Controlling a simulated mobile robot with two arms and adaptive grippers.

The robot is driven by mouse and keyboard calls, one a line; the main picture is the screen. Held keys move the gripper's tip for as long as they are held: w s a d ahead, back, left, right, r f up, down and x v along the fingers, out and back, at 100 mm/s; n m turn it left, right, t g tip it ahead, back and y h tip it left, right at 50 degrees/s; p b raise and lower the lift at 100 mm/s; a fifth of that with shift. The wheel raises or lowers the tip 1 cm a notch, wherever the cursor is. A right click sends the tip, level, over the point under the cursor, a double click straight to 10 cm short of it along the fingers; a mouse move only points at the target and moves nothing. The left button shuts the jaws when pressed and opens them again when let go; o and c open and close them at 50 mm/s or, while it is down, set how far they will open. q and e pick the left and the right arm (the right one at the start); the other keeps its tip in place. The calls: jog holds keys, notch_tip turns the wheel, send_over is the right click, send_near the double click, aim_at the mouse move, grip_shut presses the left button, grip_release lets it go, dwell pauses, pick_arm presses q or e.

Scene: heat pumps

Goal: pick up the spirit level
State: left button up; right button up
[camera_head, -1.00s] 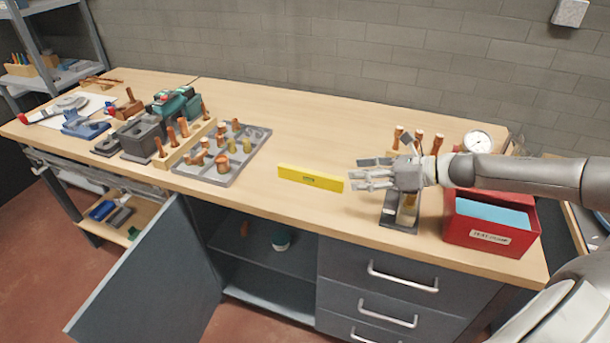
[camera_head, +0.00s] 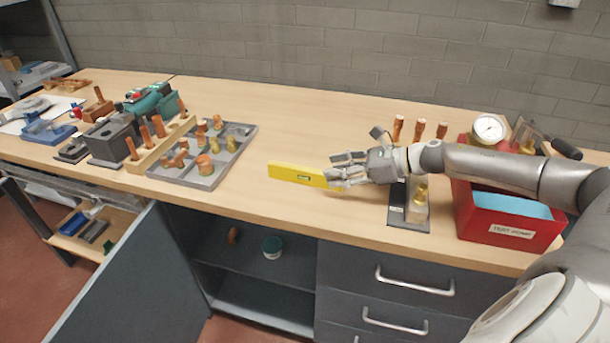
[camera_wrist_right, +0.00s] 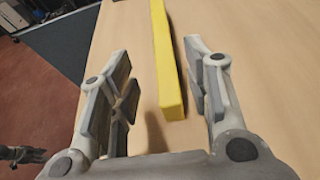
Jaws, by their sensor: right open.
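The yellow spirit level (camera_head: 296,174) lies on the workbench near its front edge, in the middle of the head view. In the right wrist view the spirit level (camera_wrist_right: 166,62) runs away from me as a long yellow bar. My right gripper (camera_head: 340,170) is open at the right end of the level. In the wrist view the near end of the level is between the two spread fingers of the gripper (camera_wrist_right: 163,95), closer to the right finger. A gap shows between the level and the left finger. A hand at the lower left of the wrist view (camera_wrist_right: 22,154) seems to be my left gripper; its jaws are unclear.
A grey tray of copper and brass fittings (camera_head: 215,170) lies left of the level. A red box (camera_head: 500,228), a pressure gauge (camera_head: 488,128) and several copper pieces stand to the right. A cabinet door (camera_head: 125,280) hangs open below. The bench behind the level is clear.

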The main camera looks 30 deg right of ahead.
aim_at(315, 171)
jog(key=shift+w+a+f, duration=0.15)
jog(key=shift+w+a, duration=0.3)
jog(key=shift+w, duration=0.15)
jog(key=shift+w+a+f, duration=0.1)
jog(key=shift+w+a, duration=0.05)
jog(key=p+x, duration=0.2)
jog(key=x, duration=0.2)
jog(key=shift+w+p, duration=0.3)
jog(key=shift+p, duration=0.05)
jog(key=shift+w+a+f, duration=0.15)
jog(key=shift+w+f, duration=0.05)
jog(key=shift+f, duration=0.05)
pick_arm(q)
jog(key=r, duration=0.1)
jog(key=w+r, duration=0.1)
jog(key=r, duration=0.1)
jog(key=shift+d, duration=0.1)
pick_arm(e)
grip_shut()
